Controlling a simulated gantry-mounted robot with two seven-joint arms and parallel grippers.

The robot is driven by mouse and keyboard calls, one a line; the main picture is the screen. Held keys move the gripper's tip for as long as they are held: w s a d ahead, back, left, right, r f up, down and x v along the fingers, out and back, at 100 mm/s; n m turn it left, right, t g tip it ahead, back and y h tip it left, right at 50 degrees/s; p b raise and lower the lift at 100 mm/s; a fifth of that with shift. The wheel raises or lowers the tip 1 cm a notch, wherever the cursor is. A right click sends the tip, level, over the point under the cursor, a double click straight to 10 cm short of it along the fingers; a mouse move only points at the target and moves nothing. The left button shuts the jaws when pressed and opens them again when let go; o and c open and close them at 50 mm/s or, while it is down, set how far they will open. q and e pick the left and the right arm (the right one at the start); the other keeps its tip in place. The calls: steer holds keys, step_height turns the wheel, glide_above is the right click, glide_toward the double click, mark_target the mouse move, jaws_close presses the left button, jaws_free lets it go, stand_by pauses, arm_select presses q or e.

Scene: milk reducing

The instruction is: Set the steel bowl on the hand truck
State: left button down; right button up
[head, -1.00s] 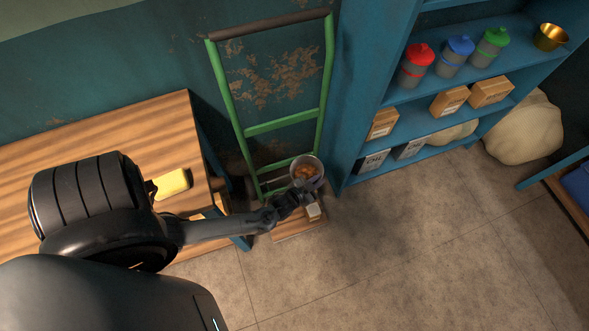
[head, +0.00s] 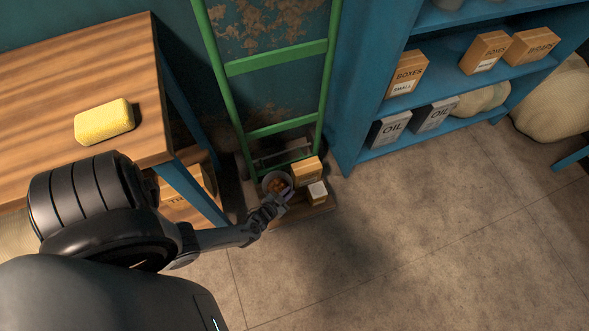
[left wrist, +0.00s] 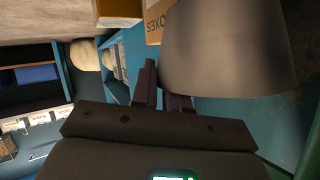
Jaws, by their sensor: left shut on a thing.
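The steel bowl (head: 269,180), with orange-brown contents, is at the base of the green hand truck (head: 323,110). My left gripper (head: 279,200) is shut on the bowl's near right side. In the left wrist view the bowl (left wrist: 225,50) fills the upper right, with the gripper fingers (left wrist: 160,88) at its edge. The bowl is over or on the hand truck's wooden platform (head: 308,212); I cannot tell whether it touches. My right gripper is not in view.
A cardboard box (head: 306,171) and a smaller box (head: 317,193) are on the platform, right of the bowl. A wooden table (head: 75,75) with a yellow sponge (head: 104,122) stands left. A blue shelf (head: 365,95) stands right. The floor in front is clear.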

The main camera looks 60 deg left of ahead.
arm_select(q)
steer(key=f, duration=0.1)
steer(key=f+b, duration=0.1)
steer(key=f, duration=0.1)
steer(key=shift+s, duration=0.35)
step_height(320, 180, down, 10)
steer(key=b, duration=0.9)
steer(key=shift+s+f, duration=0.1)
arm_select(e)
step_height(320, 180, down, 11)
arm_select(q)
steer(key=c, duration=1.1)
jaws_free()
steer(key=shift+a, duration=0.1)
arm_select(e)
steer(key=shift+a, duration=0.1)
